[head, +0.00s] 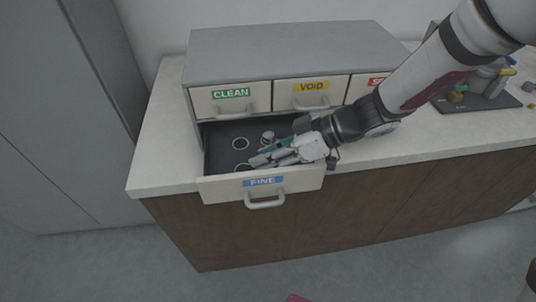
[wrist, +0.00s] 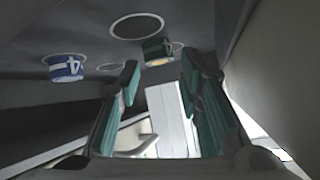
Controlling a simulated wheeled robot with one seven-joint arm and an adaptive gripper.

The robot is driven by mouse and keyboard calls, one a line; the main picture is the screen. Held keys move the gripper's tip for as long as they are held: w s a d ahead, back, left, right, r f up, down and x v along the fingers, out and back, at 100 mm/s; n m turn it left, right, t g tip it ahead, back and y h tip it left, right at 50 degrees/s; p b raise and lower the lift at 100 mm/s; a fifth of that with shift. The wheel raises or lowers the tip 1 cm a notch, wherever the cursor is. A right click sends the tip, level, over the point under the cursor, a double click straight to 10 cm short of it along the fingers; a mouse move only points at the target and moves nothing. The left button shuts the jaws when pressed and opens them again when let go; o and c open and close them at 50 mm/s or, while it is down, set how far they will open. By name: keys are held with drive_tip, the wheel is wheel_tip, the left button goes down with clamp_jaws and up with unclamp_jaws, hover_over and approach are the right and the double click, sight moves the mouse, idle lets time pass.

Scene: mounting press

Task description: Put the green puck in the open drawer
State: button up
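The open drawer (head: 218,188) is the lower one labelled FINE, pulled out from a grey cabinet. My gripper (head: 259,158) reaches into it from the right, low over its floor. In the wrist view its two teal-padded fingers (wrist: 160,72) stand apart with nothing between them. The green puck (wrist: 157,50) shows in the wrist view beyond the fingertips, apart from them, beside a ring marking on the dark drawer floor. In the head view I cannot tell the puck from the green finger pads; the gripper may hide it.
A blue puck marked 4 (wrist: 63,68) also lies in the drawer. White rings (head: 240,144) mark the drawer floor. Closed drawers labelled CLEAN (head: 231,93) and VOID (head: 311,86) sit above. A dark mat (head: 470,103) with small items lies on the counter at right.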

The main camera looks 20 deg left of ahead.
drive_tip(key=shift+s+d+f, duration=0.2)
drive_tip(key=shift+f, duration=0.2)
drive_tip(key=shift+r+p, duration=0.4)
drive_tip(key=shift+p, duration=0.35)
drive_tip(key=v, duration=1.2)
drive_tip(key=shift+w+a+r, duration=0.15)
drive_tip(key=shift+w+r, duration=0.1)
drive_tip(key=shift+r, duration=0.1)
drive_tip(key=s+d+r+m+t+h, duration=0.3)
drive_tip(key=s+d+r+m+h, duration=0.2)
drive_tip(key=s+d+m, duration=0.4)
drive_tip(key=s+d+r+m+t+h, duration=0.3)
drive_tip(key=s+d+m, duration=0.6)
drive_tip(key=d, duration=0.8)
wheel_tip(320, 180, up, 2)
drive_tip(key=shift+s+r+m+h, duration=0.1)
drive_tip(key=shift+s+m+h, duration=0.4)
drive_tip(key=shift+h, duration=0.7)
